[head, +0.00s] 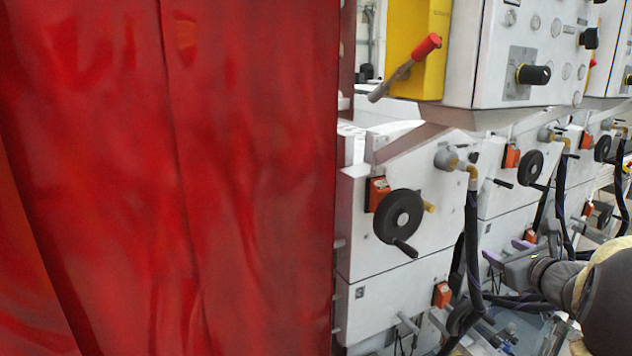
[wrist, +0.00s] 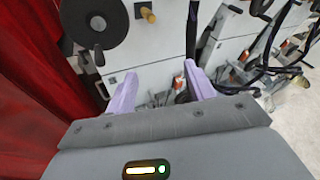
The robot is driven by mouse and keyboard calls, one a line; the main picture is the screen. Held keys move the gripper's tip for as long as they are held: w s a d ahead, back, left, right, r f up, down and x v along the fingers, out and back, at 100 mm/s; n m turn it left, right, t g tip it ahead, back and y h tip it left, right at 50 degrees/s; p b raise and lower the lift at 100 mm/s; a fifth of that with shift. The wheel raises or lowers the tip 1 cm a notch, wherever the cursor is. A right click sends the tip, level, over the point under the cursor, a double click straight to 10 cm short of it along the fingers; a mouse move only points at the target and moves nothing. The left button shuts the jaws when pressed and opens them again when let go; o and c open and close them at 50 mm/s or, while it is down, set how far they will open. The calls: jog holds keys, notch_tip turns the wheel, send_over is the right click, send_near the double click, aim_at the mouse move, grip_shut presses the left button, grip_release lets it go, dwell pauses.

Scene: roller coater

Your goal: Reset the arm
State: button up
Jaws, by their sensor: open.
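My gripper (head: 508,250) shows at the lower right of the head view, in front of the white machine panels. Its two purple fingers are spread apart. In the wrist view my gripper (wrist: 160,88) is open, with nothing between the fingers. Beyond the fingers are the lower white panel and blurred fittings. My arm enters the head view from the right edge.
A red curtain (head: 170,170) fills the left of the head view. A black handwheel (head: 400,217) sits on the white machine (head: 385,280). A red-handled lever (head: 405,68) is on a yellow panel (head: 430,30). Black hoses (head: 472,240) hang near my gripper.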

jog(key=s+a+f+n+g+y+p, duration=0.15)
jog(key=a+f+n+g, duration=0.25)
jog(key=a+f+n, duration=0.45)
jog(key=s+a+f+n+g+y, duration=0.3)
jog(key=a+n+g, duration=0.15)
jog(key=a, duration=0.65)
jog(key=s+a+f+n+g+h, duration=0.1)
jog(key=s+a+f+n, duration=0.1)
jog(key=n, duration=0.4)
jog(key=s+a+f+n+g+h+p, duration=0.1)
jog(key=s+a+f+n+g, duration=0.1)
jog(key=s+a+n, duration=0.2)
jog(key=s+a+f+n+g+h, duration=0.1)
jog(key=s+a+f+n+h, duration=0.1)
jog(key=s+n, duration=0.4)
jog(key=a+f+n, duration=0.1)
jog(key=n, duration=0.3)
jog(key=shift+s, duration=0.15)
